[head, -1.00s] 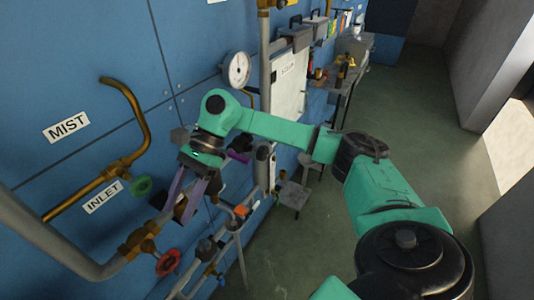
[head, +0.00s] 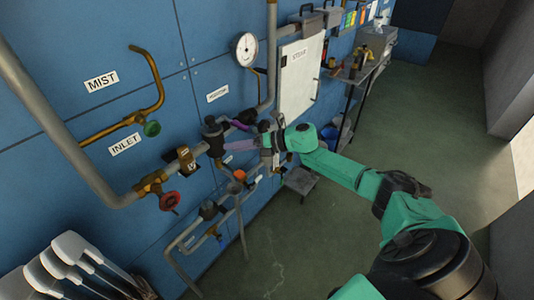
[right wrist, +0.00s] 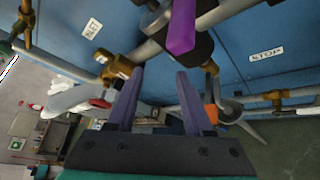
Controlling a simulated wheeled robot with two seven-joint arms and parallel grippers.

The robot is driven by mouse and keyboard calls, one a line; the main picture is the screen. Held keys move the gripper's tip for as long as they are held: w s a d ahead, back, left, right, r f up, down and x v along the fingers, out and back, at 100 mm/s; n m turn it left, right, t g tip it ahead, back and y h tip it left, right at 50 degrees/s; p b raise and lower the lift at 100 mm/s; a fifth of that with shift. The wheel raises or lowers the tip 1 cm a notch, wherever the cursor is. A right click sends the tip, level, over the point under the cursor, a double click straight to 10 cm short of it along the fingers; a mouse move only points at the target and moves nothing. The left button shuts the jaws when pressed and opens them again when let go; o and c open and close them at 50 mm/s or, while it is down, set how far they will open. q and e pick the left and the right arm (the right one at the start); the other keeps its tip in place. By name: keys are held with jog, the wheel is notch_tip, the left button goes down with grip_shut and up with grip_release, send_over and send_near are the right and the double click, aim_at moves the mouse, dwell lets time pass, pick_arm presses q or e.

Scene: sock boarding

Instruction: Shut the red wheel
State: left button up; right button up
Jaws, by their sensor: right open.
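The red wheel (head: 169,201) is a small round handwheel on a brass valve (head: 150,184) at the lower end of the thick grey pipe, left of centre in the head view. I cannot tell from its look how far it is turned. My right gripper (head: 229,151) is to the right of the wheel, apart from it, with its purple fingers pointing left near the pipe. In the right wrist view its two fingers (right wrist: 160,75) are spread with nothing held between them. My left gripper is not in view.
A purple lever (head: 238,125) sits on the pipe close to my right gripper; it also shows in the wrist view (right wrist: 181,28). A green wheel (head: 152,128) is above the red one. White flat forms (head: 72,250) stand at lower left. The floor at right is clear.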

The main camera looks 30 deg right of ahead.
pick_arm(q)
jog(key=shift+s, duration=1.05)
pick_arm(e)
jog(key=d+f+m+t+h, duration=0.2)
jog(key=d+f+m+h, duration=0.2)
jog(key=d, duration=0.6)
notch_tip(320, 180, down, 2)
jog(key=m, duration=0.3)
jog(key=shift+s+f, duration=0.2)
jog(key=shift+s, duration=0.05)
jog(key=shift+o, duration=0.3)
